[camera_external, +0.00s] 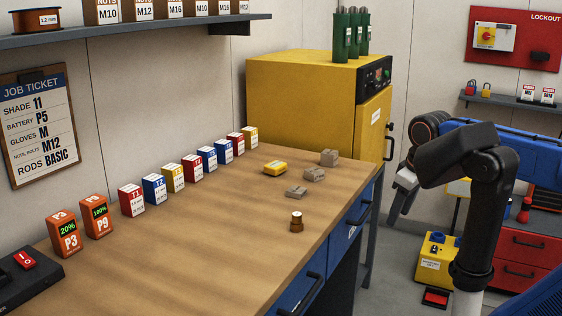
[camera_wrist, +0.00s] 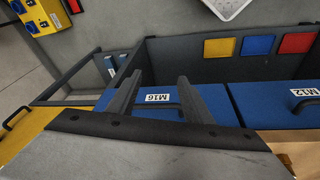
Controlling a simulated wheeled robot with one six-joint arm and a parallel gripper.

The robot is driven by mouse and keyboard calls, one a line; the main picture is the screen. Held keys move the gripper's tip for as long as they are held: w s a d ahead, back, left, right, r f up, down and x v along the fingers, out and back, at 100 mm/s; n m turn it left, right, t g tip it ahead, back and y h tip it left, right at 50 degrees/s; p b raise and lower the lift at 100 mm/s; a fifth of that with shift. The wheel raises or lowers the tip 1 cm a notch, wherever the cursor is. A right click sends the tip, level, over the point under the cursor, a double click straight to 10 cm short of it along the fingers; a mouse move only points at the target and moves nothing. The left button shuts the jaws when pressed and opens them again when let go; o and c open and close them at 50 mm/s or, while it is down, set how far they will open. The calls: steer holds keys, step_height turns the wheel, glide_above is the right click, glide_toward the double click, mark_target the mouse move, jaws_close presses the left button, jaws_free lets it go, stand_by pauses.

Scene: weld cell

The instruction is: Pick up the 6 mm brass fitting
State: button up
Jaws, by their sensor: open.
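A small brass-brown stepped cylinder (camera_external: 296,221), which looks like the fitting, stands upright near the right edge of the wooden bench top (camera_external: 190,255) in the external view. Its size cannot be read. In the external view my arm is at the right, beyond the bench edge, and the gripper is apart from the fitting.
Grey blocks (camera_external: 297,191) and a yellow item (camera_external: 275,168) lie behind the fitting. Coloured boxes (camera_external: 131,201) line the wall side. A yellow oven (camera_external: 300,90) stands behind the bench. A yellow unit (camera_external: 437,260) is on the floor.

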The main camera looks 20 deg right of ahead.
steer(key=w+a+r+n+g, duration=0.25)
steer(key=a+r+n, duration=0.45)
steer(key=a+r, duration=0.7)
steer(key=s+a+r+n+h, duration=0.1)
steer(key=s+a+r+n, duration=0.15)
steer(key=a, duration=0.35)
steer(key=s+a+r+n+h, duration=0.1)
steer(key=a+r+n, duration=0.15)
steer(key=a, duration=0.35)
steer(key=s+a+r+n, duration=0.2)
steer(key=a+r, duration=0.2)
steer(key=a, duration=0.2)
glide_above(297, 214)
step_height(297, 214, down, 12)
steer(key=shift+s+r, duration=0.1)
steer(key=shift+f, duration=2.8)
steer(key=c, duration=1.2)
steer(key=shift+o, duration=0.2)
steer(key=shift+r, duration=0.1)
